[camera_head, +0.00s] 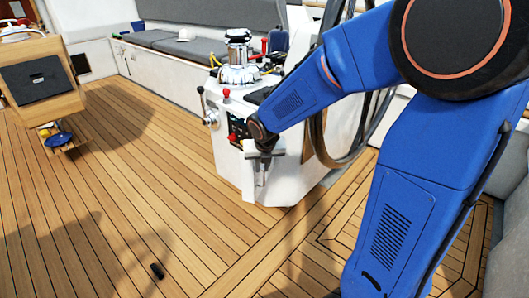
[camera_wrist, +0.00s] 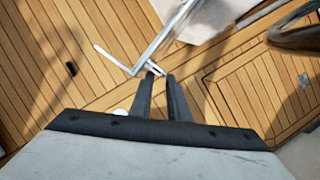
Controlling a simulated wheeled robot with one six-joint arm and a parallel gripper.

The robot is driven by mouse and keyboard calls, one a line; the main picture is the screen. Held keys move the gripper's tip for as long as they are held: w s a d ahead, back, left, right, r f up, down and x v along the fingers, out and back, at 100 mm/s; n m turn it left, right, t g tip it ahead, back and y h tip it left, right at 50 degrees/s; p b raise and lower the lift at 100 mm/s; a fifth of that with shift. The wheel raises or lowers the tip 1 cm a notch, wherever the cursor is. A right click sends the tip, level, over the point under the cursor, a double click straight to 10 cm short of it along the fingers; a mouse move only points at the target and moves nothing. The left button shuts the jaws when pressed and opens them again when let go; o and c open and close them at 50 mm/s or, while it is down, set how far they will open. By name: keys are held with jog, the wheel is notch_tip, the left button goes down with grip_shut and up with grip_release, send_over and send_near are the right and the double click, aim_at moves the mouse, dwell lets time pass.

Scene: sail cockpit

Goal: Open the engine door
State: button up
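The white engine door (camera_head: 248,172) shows as a narrow upright panel at the front left of the white console. In the wrist view, its pale edge (camera_wrist: 163,38) runs down from the top right to a corner and appears to stand out from the console. My gripper (camera_head: 262,166) points down beside the door's right side in the head view. In the wrist view, the two black fingers (camera_wrist: 160,78) are apart with deck visible between them. A small pale piece, perhaps the handle (camera_wrist: 156,69), is at the fingertips. I cannot tell whether they touch it.
The white console (camera_head: 290,170) carries a winch (camera_head: 238,55) and levers. A steering wheel (camera_head: 335,150) stands right of it. A small dark object (camera_head: 157,271) lies on the deck. A wooden table (camera_head: 42,80) is at the left. The deck left of the console is largely clear.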

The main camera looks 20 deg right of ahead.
jog(key=v, duration=1.1)
jog(key=shift+s, duration=0.15)
jog(key=s+d+r+m, duration=0.1)
jog(key=s+d+m, duration=0.1)
jog(key=s+m, duration=1)
jog(key=s+d+m, duration=0.2)
jog(key=s+m, duration=1.1)
jog(key=m, duration=0.9)
jog(key=shift+d+r+y, duration=0.35)
jog(key=shift+y, duration=0.05)
